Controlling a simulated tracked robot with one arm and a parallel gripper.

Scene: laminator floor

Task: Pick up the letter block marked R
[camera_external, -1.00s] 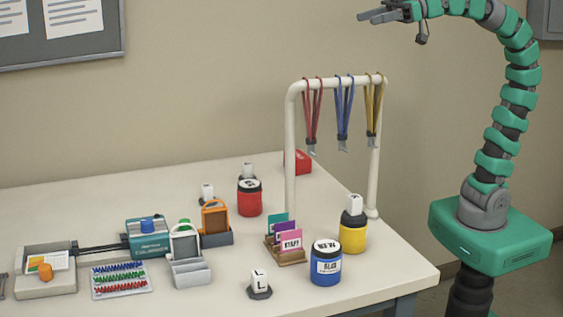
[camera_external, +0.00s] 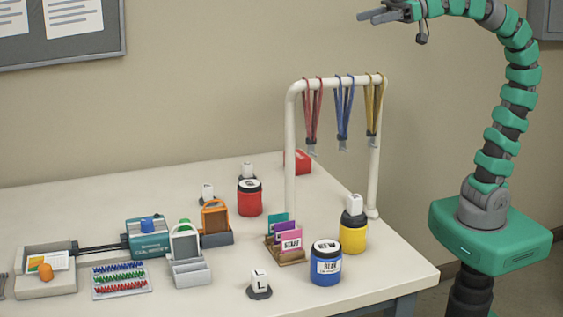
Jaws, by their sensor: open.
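Several small white letter blocks stand on the table. One block (camera_external: 259,281), marked L, sits on a dark round base at the front. Another white block (camera_external: 354,204) stands on a dark top at the yellow jar (camera_external: 352,238). A white block (camera_external: 207,191) is left of the red jar (camera_external: 249,197), and one more white block (camera_external: 247,169) is behind that jar. I cannot read the letters on these three, so I cannot tell which is R. My gripper (camera_external: 372,17) is open and empty, high above the table's back right, apart from every block.
A white rack (camera_external: 290,150) with red, blue and yellow lanyards rises at the back right. A blue jar (camera_external: 325,265), a card holder (camera_external: 287,257), upright frames and a teal machine (camera_external: 149,243) crowd the middle. The front right corner is clear.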

